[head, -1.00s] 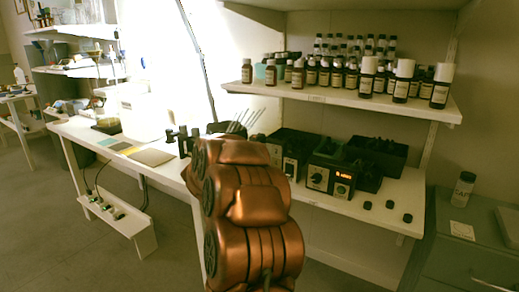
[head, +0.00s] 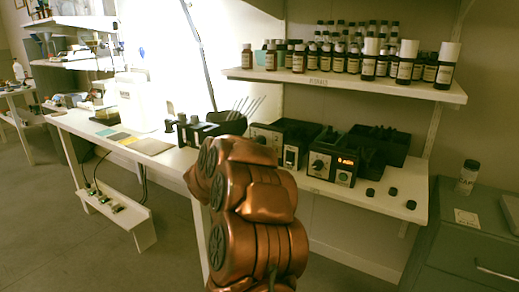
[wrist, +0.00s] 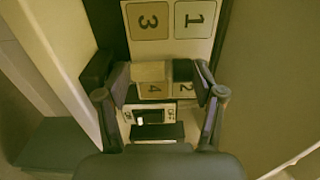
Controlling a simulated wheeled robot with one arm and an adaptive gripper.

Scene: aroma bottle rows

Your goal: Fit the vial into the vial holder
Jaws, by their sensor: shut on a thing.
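In the wrist view my gripper (wrist: 164,78) has its two dark fingers closed in on a pale, short piece (wrist: 150,71), which I take to be the vial; its outline is dim. Below it in the picture is a small light-faced device with a dark window and a white spot (wrist: 140,118); I cannot tell whether this is the vial holder. In the head view my copper-coloured arm hides my gripper and the vial. I cannot single out the vial holder there.
Numbered cards (wrist: 195,18) lie beyond my fingers. In the head view, the bench (head: 330,192) carries black bins (head: 385,143), a control box (head: 333,162) and several black caps (head: 391,193). Bottles line the shelf (head: 330,84) above. A grey cabinet (head: 455,240) stands at the right.

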